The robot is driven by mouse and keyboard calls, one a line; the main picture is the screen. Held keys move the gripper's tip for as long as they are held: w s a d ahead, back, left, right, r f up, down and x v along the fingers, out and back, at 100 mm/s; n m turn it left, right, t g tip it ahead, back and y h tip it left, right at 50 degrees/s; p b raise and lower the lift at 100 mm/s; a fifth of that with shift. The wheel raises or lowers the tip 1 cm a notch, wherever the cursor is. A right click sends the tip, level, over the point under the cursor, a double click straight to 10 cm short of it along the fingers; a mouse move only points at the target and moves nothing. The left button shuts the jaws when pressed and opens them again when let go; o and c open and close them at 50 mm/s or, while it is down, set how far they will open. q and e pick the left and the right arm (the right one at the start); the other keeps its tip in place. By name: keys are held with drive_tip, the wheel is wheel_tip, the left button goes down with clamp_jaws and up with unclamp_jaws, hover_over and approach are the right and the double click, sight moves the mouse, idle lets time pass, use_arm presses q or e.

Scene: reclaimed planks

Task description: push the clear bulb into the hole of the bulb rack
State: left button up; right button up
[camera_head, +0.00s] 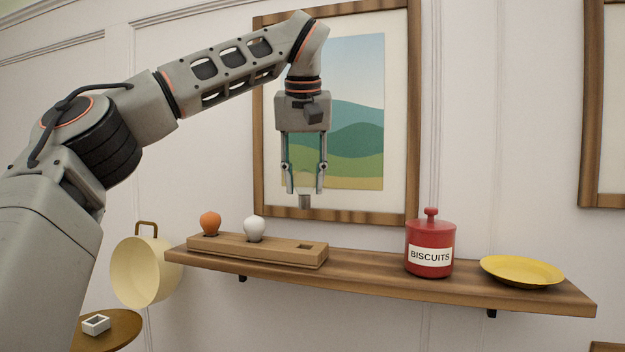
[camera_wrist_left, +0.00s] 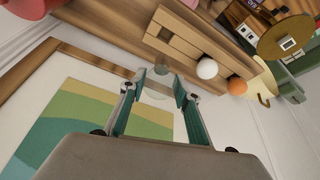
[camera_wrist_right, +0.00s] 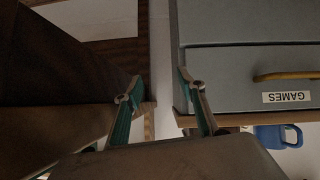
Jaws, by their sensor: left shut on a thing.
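My left gripper (camera_head: 304,190) is shut on the clear bulb, with its fingers pointing down. The bulb's brownish base (camera_head: 305,201) shows below the fingertips; its see-through glass shows faintly between the fingers in the left wrist view (camera_wrist_left: 158,82). The wooden bulb rack (camera_head: 280,257) lies on the shelf below, with a square empty hole (camera_head: 306,246) near its right end. The bulb hangs above that end, clear of the rack. An orange bulb (camera_head: 210,223) and a white bulb (camera_head: 254,228) stand upright in the rack. My right gripper (camera_wrist_right: 159,82) is open and empty.
The wall shelf (camera_head: 375,276) also holds a red biscuit jar (camera_head: 430,250) and a yellow plate (camera_head: 521,270). A framed picture (camera_head: 413,120) hangs behind my left gripper. A cream pan (camera_head: 146,272) hangs left of the shelf. A grey drawer labelled GAMES (camera_wrist_right: 245,80) is near my right gripper.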

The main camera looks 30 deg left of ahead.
sight(304, 193)
use_arm(q)
drive_tip(key=shift+f, duration=4.4)
use_arm(e)
drive_tip(key=shift+s+f, duration=0.5)
drive_tip(key=shift+s, duration=0.25)
use_arm(q)
drive_tip(key=shift+f, duration=0.3)
use_arm(e)
drive_tip(key=shift+a, duration=0.25)
use_arm(q)
drive_tip(key=shift+f, duration=0.35)
use_arm(e)
drive_tip(key=shift+d, duration=0.15)
